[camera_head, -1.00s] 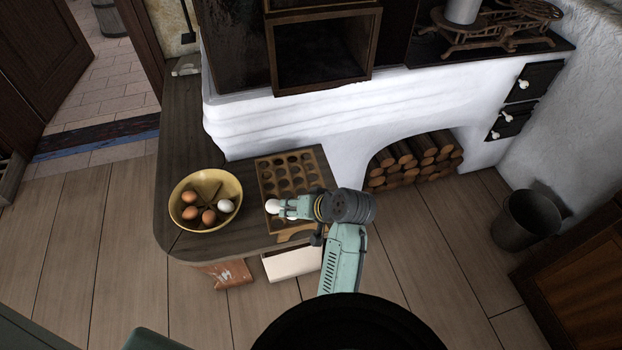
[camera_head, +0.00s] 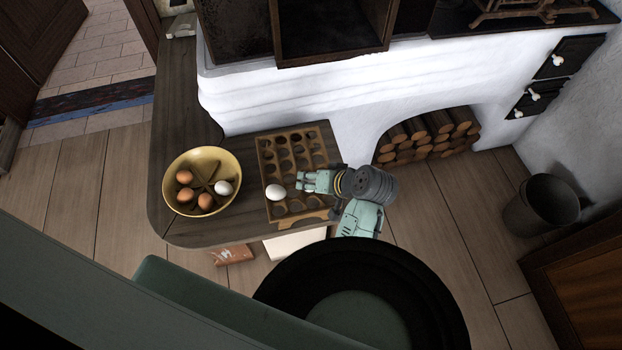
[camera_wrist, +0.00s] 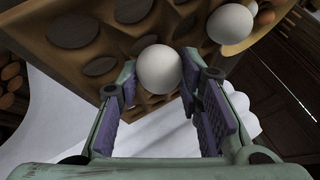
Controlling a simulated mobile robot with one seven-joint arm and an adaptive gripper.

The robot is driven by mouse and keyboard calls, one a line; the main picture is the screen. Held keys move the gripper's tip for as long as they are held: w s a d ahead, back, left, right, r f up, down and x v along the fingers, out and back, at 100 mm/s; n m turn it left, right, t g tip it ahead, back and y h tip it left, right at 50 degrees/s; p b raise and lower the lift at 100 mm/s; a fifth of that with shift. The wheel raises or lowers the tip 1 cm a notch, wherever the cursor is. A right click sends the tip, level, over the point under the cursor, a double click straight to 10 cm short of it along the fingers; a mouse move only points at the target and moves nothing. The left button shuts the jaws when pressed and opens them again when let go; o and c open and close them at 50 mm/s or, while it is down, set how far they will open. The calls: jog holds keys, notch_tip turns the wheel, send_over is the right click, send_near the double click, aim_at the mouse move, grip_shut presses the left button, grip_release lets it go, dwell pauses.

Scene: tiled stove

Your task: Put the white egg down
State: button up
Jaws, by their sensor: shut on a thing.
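The white egg (camera_head: 275,192) is over the front left part of the wooden egg tray (camera_head: 288,130), which has rows of round holes. Whether it touches the tray I cannot tell. My gripper (camera_head: 298,184) reaches it from the right. In the wrist view, the egg (camera_wrist: 159,69) is between the two fingertips of my gripper (camera_wrist: 159,72), which is shut on it. The tray's holes (camera_wrist: 101,66) show behind it.
The bowl also holds several brown eggs (camera_head: 187,196) and stands left of the tray on the dark wooden bench (camera_head: 180,110). The white stove wall (camera_head: 270,100) rises behind. Bare bench top lies in front of the bowl. Firewood (camera_head: 430,135) fills the niche at right.

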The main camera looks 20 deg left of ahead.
jog(key=shift+s, duration=0.1)
jog(key=shift+o, duration=0.4)
jog(key=shift+s+d+f, duration=0.1)
jog(key=shift+d+f, duration=0.05)
jog(key=shift+f, duration=0.5)
jog(key=o, duration=0.7)
jog(key=shift+f, duration=0.2)
jog(key=shift+r, duration=0.25)
jog(key=shift+r, duration=0.25)
jog(key=shift+r+p+v, duration=0.2)
jog(key=shift+p+v, duration=0.85)
jog(key=shift+v, duration=5.2)
